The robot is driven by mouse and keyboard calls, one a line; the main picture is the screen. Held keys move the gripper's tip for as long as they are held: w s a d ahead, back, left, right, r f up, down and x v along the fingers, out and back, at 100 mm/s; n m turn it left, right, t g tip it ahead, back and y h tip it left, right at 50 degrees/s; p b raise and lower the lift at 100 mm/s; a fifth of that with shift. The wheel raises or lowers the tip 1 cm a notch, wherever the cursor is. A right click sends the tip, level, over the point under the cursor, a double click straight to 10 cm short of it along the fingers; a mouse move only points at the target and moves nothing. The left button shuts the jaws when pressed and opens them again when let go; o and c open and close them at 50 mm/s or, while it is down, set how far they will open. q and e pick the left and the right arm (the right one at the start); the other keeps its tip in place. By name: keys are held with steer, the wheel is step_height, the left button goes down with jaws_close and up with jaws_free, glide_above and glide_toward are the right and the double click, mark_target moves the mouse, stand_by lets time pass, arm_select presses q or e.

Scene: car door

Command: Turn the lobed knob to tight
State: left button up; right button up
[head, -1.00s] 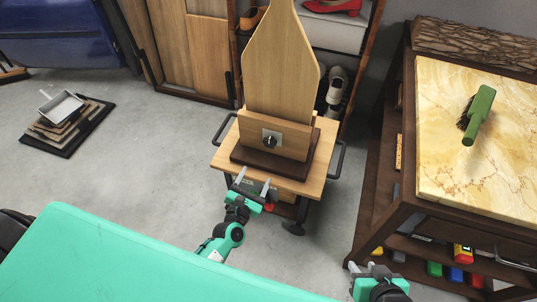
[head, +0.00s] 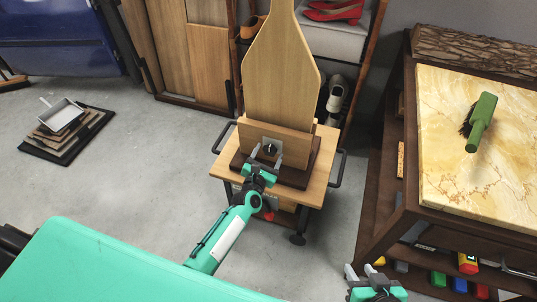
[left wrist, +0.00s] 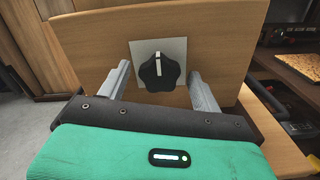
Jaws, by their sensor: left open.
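The lobed knob (left wrist: 160,72) is black with a white pointer line that stands close to upright in the left wrist view. It sits on a square grey plate (left wrist: 139,50) on the wooden board. In the head view the knob (head: 271,149) shows small and dark. My left gripper (head: 267,158) is in front of it, open. In the left wrist view its two fingers (left wrist: 162,84) stand one on each side of the knob, apart from it. My right gripper (head: 362,270) is at the bottom edge, with its two fingertips apart and nothing between them.
The board stands on a dark base on a wooden cart (head: 312,187) with black side handles. A workbench with a marble top (head: 470,180) and a green brush (head: 482,121) stands at the right. Open grey floor (head: 150,160) lies to the left.

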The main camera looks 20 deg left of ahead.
arm_select(q)
steer(key=shift+w, duration=0.3)
steer(key=shift+c, duration=0.5)
steer(key=c, duration=0.9)
